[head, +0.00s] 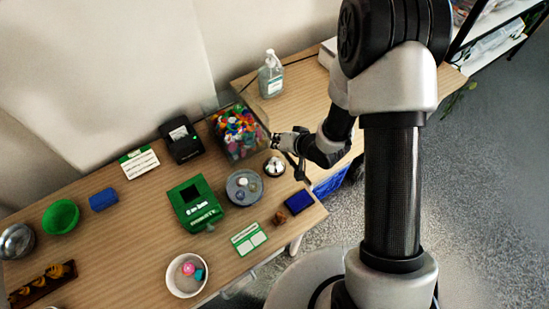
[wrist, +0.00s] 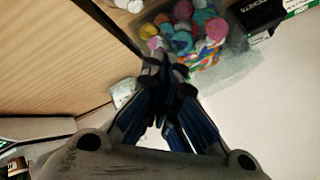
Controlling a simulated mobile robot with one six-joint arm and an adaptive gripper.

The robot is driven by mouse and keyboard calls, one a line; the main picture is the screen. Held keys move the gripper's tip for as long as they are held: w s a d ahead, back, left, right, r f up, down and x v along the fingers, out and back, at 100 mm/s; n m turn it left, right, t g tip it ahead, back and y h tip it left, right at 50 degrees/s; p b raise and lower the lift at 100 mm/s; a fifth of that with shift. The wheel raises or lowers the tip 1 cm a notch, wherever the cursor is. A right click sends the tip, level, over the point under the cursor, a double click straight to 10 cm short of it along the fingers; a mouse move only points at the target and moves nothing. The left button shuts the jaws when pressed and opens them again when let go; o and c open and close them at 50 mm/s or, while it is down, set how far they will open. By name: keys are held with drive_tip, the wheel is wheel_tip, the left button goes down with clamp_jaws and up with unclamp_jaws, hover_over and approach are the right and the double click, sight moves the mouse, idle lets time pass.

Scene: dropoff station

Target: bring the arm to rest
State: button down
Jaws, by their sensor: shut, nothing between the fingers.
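My gripper (head: 276,141) is at the end of my arm, beside the right wall of a clear bin, above the table's right part. It is shut and empty. In the wrist view its fingers (wrist: 160,68) come together at the tips, just below the clear bin of colourful items. My arm bends over from the right, with its wrist near the bin and its column standing beside the table.
The clear bin (head: 262,130) holds many coloured pieces. A silver bell (head: 275,166), a grey round dish (head: 232,190), a green box (head: 196,205) and a black device (head: 181,141) stand nearby. A sanitizer bottle (head: 271,76) stands behind. Grey floor lies to the right.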

idle(0.3)
drive_tip(key=s+d+r+h, duration=0.2)
drive_tip(key=d+r+h, duration=0.1)
drive_tip(key=d+r, duration=0.55)
drive_tip(key=s+d+r+h, duration=0.3)
drive_tip(key=d+r, duration=0.2)
drive_tip(key=r, duration=0.7)
drive_tip(key=s+r+g, duration=0.1)
drive_tip(key=s+r, duration=0.3)
drive_tip(key=s, duration=0.6)
drive_tip(key=s+r+n+g, duration=0.1)
drive_tip(key=s+r, duration=0.3)
drive_tip(key=s, duration=0.7)
drive_tip(key=shift+r, duration=0.3)
